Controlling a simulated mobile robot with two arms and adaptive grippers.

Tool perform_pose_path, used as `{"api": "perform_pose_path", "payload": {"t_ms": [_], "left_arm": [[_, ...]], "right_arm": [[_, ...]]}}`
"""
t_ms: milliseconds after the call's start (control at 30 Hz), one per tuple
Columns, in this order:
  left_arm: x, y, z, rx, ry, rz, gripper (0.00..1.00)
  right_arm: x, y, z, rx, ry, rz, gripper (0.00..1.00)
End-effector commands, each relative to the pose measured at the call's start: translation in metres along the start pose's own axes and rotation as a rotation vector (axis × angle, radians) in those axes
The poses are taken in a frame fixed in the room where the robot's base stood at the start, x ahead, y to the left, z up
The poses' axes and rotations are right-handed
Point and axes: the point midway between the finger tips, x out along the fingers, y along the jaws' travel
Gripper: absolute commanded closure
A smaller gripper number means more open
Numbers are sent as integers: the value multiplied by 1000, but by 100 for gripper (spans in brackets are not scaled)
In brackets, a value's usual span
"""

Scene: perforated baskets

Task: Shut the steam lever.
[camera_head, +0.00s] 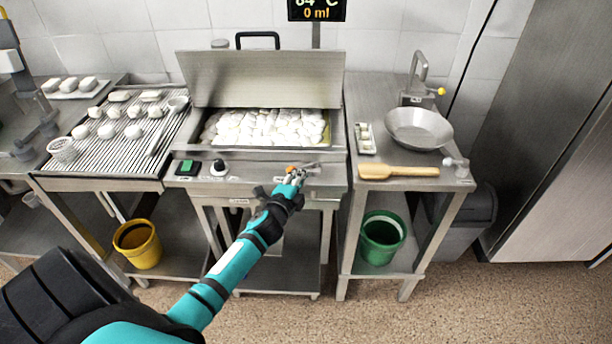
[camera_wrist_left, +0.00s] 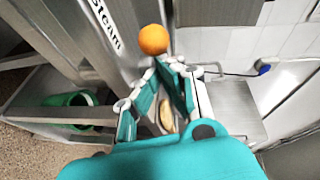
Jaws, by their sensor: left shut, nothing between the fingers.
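The steam lever (camera_head: 307,165) is on the front panel of the steel cooker, right of centre, and has an orange ball knob (camera_head: 291,170). In the left wrist view the orange knob (camera_wrist_left: 153,39) shows just beyond my fingertips, near a "Steam" label (camera_wrist_left: 104,22). My left gripper (camera_head: 293,180) is at the knob, shut and empty. It also shows in the left wrist view (camera_wrist_left: 160,66). I cannot tell whether the fingers touch the knob. The fingers partly hide the lever in the head view. My right gripper is not in view.
The cooker's lid (camera_head: 262,78) stands open over white pieces (camera_head: 265,127). A black knob (camera_head: 219,167) and green switch (camera_head: 188,167) sit left on the panel. A wooden spatula (camera_head: 398,171) and metal bowl (camera_head: 418,128) are on the right counter. Yellow (camera_head: 138,246) and green (camera_head: 381,238) buckets stand below.

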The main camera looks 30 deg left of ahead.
Motion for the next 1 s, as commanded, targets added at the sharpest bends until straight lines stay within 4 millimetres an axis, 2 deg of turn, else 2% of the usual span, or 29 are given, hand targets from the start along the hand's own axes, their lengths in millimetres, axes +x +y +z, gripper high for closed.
{"api": "perform_pose_path", "payload": {"t_ms": [100, 367, 1000], "left_arm": [[1, -4, 8, 18, 65, 11, 100], [5, -4, 20, 57, 338, 51, 100], [14, -6, 34, 48, 331, 48, 100]], "right_arm": [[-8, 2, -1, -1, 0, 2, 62], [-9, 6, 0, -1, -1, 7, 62], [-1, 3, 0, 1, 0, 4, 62]]}}
